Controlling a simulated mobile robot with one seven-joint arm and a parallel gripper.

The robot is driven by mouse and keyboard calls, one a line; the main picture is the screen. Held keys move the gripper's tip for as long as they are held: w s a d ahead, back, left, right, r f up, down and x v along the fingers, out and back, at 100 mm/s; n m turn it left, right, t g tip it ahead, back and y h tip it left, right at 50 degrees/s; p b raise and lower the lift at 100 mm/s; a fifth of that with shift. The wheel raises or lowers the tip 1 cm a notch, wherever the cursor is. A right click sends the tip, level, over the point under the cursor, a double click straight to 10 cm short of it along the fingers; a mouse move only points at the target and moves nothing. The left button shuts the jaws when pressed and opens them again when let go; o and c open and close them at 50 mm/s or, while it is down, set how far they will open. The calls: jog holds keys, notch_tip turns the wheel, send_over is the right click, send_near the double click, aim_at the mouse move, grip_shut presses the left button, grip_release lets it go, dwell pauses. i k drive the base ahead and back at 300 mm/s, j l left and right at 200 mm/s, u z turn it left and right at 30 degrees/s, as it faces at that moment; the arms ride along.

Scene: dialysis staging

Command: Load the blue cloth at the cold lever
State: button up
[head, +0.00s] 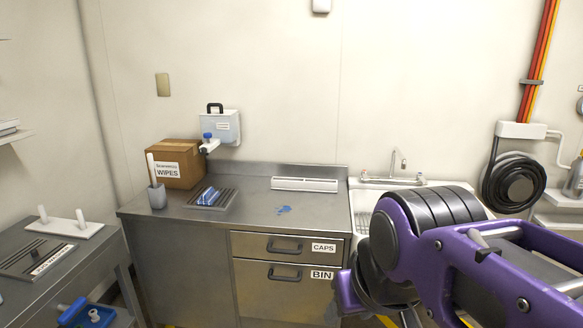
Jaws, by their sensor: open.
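A blue folded cloth (208,195) lies on a ribbed grey tray (226,205) on the steel counter, left of its middle. The sink faucet (397,160) stands at the back of the white sink, right of the counter. It has a small handle on the left (363,174) and one on the right (420,179); I cannot tell for sure which is the cold lever. My purple and black arm fills the lower right and covers much of the sink. My gripper cannot be made out in this view.
A blue patch (283,210) marks the counter top (255,200). Drawers marked CAPS (288,246) and BIN (285,275) are shut. A side bench (50,270) is at left.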

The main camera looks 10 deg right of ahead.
aim_at(420, 177)
jog(key=i+l, duration=0.15)
jog(key=l, duration=0.2)
jog(key=i+l+u, duration=0.15)
jog(key=l, duration=0.2)
jog(key=i+l, duration=0.2)
jog(key=l, duration=0.15)
jog(key=i+l+u, duration=0.1)
jog(key=l, duration=0.25)
jog(key=i, duration=0.05)
